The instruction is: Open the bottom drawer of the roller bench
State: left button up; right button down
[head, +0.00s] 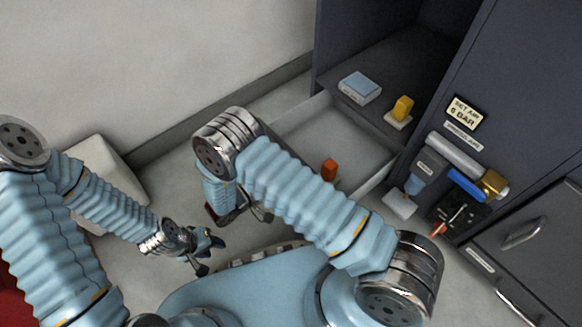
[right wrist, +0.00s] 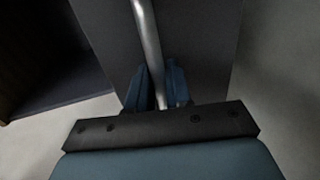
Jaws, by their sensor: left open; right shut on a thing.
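A drawer with a pale interior (head: 312,133) stands pulled out low at the base of the dark cabinet unit (head: 400,55). A small orange-red object (head: 329,168) is in it. In the right wrist view a round metal bar handle (right wrist: 147,45) runs in front of a dark drawer front (right wrist: 200,50). My right gripper (right wrist: 158,90) is shut on this bar, a finger on each side. In the head view my right arm and wrist cover the handle and the near part of the drawer. My left gripper (head: 210,256) is open and empty, left of the drawer, apart from it.
Above the drawer, an open bay holds a blue-topped box (head: 360,87) and a yellow block (head: 402,108). At right are a roller-like cylinder (head: 455,155) and closed drawers with handles (head: 522,233). A pale box (head: 98,165) stands by the left wall.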

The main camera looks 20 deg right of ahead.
jog(key=shift+s+a, duration=0.1)
jog(key=shift+a, duration=0.2)
jog(key=c, duration=1.2)
grip_release()
